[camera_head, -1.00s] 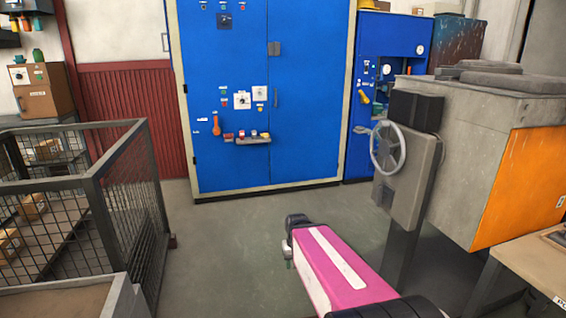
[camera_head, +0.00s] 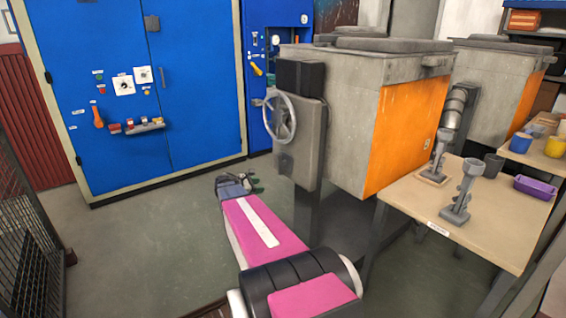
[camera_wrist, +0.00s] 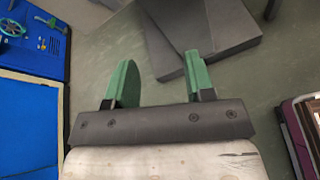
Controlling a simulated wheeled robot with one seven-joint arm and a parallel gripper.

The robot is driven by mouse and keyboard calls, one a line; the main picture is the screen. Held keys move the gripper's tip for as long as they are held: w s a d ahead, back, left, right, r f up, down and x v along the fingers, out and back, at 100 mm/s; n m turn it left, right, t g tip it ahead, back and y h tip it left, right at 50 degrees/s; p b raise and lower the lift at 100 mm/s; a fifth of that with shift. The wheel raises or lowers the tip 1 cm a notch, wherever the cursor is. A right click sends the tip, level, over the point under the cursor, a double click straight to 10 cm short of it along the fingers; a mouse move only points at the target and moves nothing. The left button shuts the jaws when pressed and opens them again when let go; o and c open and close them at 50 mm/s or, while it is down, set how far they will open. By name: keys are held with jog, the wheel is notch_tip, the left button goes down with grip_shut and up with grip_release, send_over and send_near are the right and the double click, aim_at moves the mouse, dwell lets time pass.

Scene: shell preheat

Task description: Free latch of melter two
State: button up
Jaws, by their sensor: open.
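Two grey box-shaped melters with flat lids stand at the right. The nearer one (camera_head: 332,62) has an orange side panel and a handwheel (camera_head: 281,117) on its left face. The farther one (camera_head: 490,80) stands behind it to the right. A small dark fitting (camera_head: 436,63) sits at the nearer lid's right edge; I cannot tell whether it is a latch, nor which melter is number two. My gripper (camera_head: 250,183) is low, left of the nearer melter and apart from it. In the wrist view its green fingers (camera_wrist: 163,82) are spread and empty above the floor.
A blue cabinet (camera_head: 190,60) with switches stands at the back left. A wooden table (camera_head: 480,232) at the right holds grey stands, a purple tray (camera_head: 535,187) and cups. A mesh cage (camera_head: 25,250) is at the left edge. Floor (camera_head: 150,230) before the cabinet is clear.

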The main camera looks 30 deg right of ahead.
aim_at(278, 163)
jog(key=w+d+r+n+h, duration=0.1)
jog(key=w+d, duration=0.1)
jog(key=d, duration=0.4)
jog(key=w+d+r+n+h, duration=0.1)
jog(key=w+d+r+n, duration=0.1)
jog(key=d, duration=0.4)
jog(key=w+d+r+n+t+h, duration=0.1)
jog(key=w+d+n+h, duration=0.1)
jog(key=d, duration=0.4)
jog(key=shift+w+r, duration=0.2)
jog(key=shift+w, duration=0.25)
